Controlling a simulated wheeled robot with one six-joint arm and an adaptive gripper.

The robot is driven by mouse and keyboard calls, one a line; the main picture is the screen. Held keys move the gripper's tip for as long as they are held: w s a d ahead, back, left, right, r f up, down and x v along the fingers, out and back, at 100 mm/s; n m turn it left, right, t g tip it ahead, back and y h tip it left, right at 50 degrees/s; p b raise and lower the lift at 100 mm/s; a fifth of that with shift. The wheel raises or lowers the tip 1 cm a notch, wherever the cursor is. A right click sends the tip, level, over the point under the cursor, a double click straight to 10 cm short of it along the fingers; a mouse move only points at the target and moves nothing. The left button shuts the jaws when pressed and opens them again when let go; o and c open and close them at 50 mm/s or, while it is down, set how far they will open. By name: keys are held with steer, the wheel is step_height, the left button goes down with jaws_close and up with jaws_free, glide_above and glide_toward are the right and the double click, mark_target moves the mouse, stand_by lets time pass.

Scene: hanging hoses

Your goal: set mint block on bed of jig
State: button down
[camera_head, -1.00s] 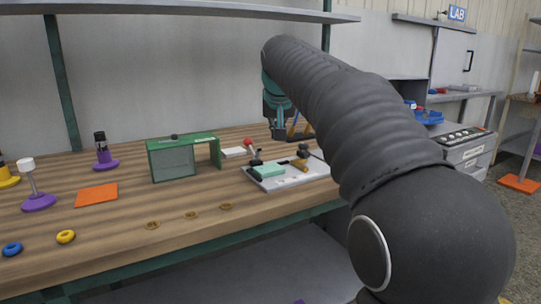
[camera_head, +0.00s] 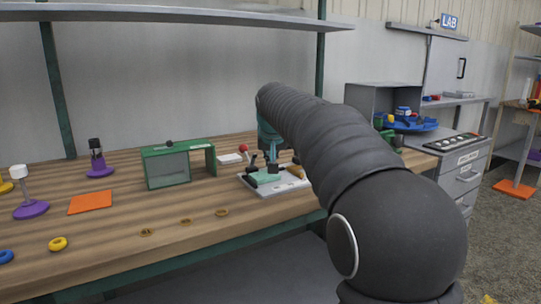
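The mint block (camera_head: 264,179) lies on the left front part of a light grey plate (camera_head: 268,191) on the wooden bench. Dark clamp-like parts and a lever with a red knob (camera_head: 243,148) stand at the plate's back left; this looks like the jig. My gripper (camera_head: 272,163) points down over the plate, just behind and above the mint block in the picture. Its teal wrist shows, but its fingertips are small and mix with the dark parts there. I cannot tell whether it touches the block or how far its fingers are apart.
A green-framed box (camera_head: 167,167) stands left of the plate. An orange mat (camera_head: 90,202), purple-based posts (camera_head: 97,163) and several rings (camera_head: 57,243) lie further left. A grey drawer cabinet (camera_head: 465,165) with a blue tray (camera_head: 412,124) stands at right. The bench front is mostly clear.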

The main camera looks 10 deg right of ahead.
mark_target(265, 177)
steer(key=shift+s+a, duration=0.15)
steer(key=shift+s, duration=0.6)
steer(key=shift+s+a, duration=0.1)
steer(key=shift+s, duration=0.65)
